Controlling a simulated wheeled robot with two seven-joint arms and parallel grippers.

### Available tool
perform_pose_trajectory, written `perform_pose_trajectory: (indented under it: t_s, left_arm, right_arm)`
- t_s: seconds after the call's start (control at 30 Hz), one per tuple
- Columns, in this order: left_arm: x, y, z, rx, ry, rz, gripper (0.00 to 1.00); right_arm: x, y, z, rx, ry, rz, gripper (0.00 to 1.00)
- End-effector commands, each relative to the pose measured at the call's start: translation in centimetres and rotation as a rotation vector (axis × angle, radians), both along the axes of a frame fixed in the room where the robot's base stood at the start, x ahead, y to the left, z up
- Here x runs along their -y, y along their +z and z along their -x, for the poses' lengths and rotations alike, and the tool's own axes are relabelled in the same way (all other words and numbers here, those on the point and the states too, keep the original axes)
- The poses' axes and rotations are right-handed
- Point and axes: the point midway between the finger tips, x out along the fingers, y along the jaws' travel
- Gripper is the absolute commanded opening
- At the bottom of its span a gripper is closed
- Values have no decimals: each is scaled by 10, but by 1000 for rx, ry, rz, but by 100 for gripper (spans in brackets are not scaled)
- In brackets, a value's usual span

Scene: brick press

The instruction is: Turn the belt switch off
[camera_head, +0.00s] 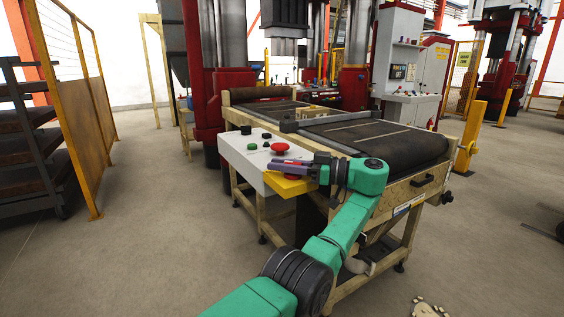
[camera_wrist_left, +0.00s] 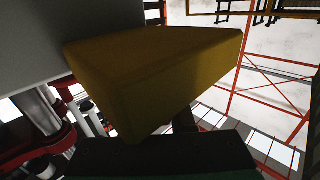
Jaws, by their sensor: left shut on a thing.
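A yellow box (camera_head: 300,187) is fixed at the near end of the pale control panel (camera_head: 240,158). A red part (camera_head: 291,177) shows on its top and may be the belt switch knob. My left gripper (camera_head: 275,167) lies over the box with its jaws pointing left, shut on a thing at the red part. The gripper hides most of that part, so its setting cannot be read. In the left wrist view the yellow box (camera_wrist_left: 150,75) fills the middle, and the held part is hidden. My right gripper is out of view.
The panel also carries a red mushroom button (camera_head: 280,147), a green button (camera_head: 252,146) and black knobs (camera_head: 245,130). The dark conveyor belt (camera_head: 380,140) lies right behind my wrist. A mesh fence (camera_head: 85,95) stands left. The floor (camera_head: 150,220) in front is clear.

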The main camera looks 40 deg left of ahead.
Motion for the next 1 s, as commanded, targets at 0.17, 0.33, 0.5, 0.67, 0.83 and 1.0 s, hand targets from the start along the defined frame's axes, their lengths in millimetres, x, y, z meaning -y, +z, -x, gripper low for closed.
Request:
perform_pose_trajectory:
  t_s: [0.17,0.33,0.5,0.67,0.83,1.0]
  left_arm:
    - [0,0,1,0,42,4,0]
    - [1,-1,2,-2,60,3,0]
    - [1,-2,2,0,65,4,0]
    - [1,-2,2,-1,64,4,0]
    - [1,-2,2,-1,64,4,52]
    - [1,-1,2,-1,62,3,52]
  right_arm:
    - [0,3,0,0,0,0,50]
    - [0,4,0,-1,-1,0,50]
    - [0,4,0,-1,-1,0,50]
    - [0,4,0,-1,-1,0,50]
    - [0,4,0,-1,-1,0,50]
    - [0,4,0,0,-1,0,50]
